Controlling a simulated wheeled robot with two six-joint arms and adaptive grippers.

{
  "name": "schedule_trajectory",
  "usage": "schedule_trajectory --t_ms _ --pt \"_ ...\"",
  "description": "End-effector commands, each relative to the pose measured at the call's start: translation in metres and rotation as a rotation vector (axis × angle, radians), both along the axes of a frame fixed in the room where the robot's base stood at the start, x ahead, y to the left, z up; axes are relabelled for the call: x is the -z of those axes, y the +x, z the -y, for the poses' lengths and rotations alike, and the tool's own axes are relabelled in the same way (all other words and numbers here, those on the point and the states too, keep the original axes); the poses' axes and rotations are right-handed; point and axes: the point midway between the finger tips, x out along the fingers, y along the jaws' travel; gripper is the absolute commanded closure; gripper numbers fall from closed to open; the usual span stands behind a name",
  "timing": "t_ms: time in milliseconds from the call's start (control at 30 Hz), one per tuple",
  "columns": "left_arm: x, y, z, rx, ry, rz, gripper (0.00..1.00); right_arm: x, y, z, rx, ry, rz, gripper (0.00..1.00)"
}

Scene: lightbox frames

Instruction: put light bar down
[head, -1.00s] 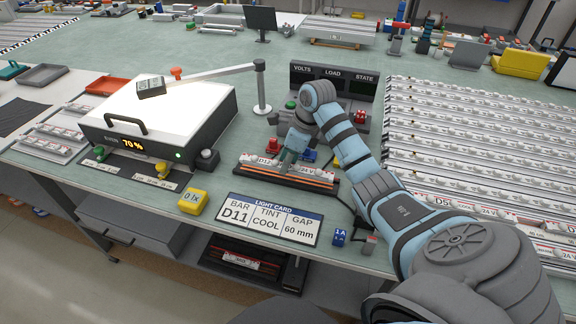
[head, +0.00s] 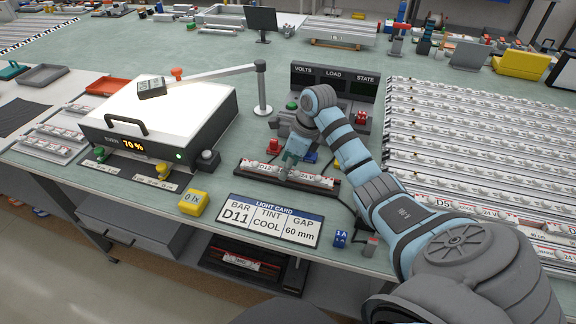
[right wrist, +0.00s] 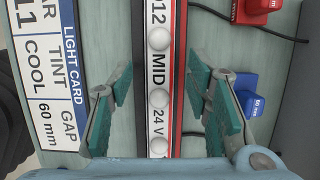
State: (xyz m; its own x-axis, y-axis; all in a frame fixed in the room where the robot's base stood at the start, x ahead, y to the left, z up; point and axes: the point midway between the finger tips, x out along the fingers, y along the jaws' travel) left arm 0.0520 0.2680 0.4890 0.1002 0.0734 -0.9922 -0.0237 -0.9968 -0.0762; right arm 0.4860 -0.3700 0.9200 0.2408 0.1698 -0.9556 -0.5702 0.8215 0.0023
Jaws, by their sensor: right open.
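The light bar (right wrist: 159,68), white with round lamps and marked 12, MID and 24 V, lies in a dark narrow tray. In the head view the bar (head: 316,181) sits behind the light card, its middle partly covered by my right gripper (head: 291,166). In the right wrist view my right gripper (right wrist: 160,105) is open, one teal finger on each side of the bar with gaps between. The light card (head: 269,220) reads bar D11, tint COOL, gap 60 mm. My left gripper is out of view.
A lit white lightbox (head: 165,105) showing 70 % stands at left. A meter panel (head: 334,82) stands behind the tray. Red (right wrist: 256,8) and blue (right wrist: 248,93) clips lie beside it. Rows of light bars (head: 480,130) fill the right.

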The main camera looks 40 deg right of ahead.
Motion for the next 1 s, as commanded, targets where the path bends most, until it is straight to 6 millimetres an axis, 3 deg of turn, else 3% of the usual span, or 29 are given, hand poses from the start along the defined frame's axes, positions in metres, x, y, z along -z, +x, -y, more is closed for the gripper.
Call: schedule_trajectory --t_ms 300,400,1000 --pt "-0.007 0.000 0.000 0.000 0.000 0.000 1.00 -0.081 -0.020 0.015 0.000 -0.003 0.005 0.55" --pt "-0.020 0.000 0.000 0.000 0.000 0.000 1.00 -0.102 -0.024 0.018 -0.001 -0.002 0.001 0.55" --pt "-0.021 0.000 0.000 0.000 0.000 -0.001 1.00 -0.106 -0.027 0.019 -0.001 0.000 0.002 0.55"
